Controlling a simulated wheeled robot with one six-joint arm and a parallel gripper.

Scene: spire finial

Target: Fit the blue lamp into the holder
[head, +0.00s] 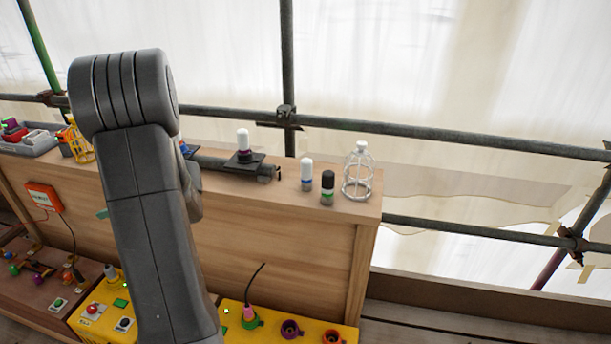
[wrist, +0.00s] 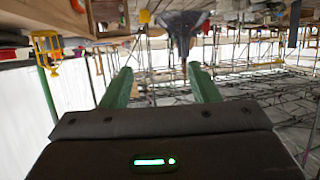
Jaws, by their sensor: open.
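A small white-topped lamp with a blue band (head: 307,175) stands upright on the wooden ledge, right of centre in the head view. A dark pipe (head: 215,163) lies along the ledge with black square plates on it. One plate (head: 243,164) carries a white lamp with a purple band (head: 243,143). Another plate, with some blue on it (head: 187,149), is partly hidden behind my arm; I cannot tell which is the holder for the blue lamp. My gripper (wrist: 162,86) shows in the wrist view, green fingers apart, nothing between them. My arm hides it in the head view.
A black-topped lamp with a green band (head: 327,188) and a clear wire cage (head: 358,172) stand right of the blue lamp. A yellow cage (head: 80,143) and grey tray (head: 30,142) are at left. Yellow boxes (head: 285,322) sit below. Scaffold pipes run behind.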

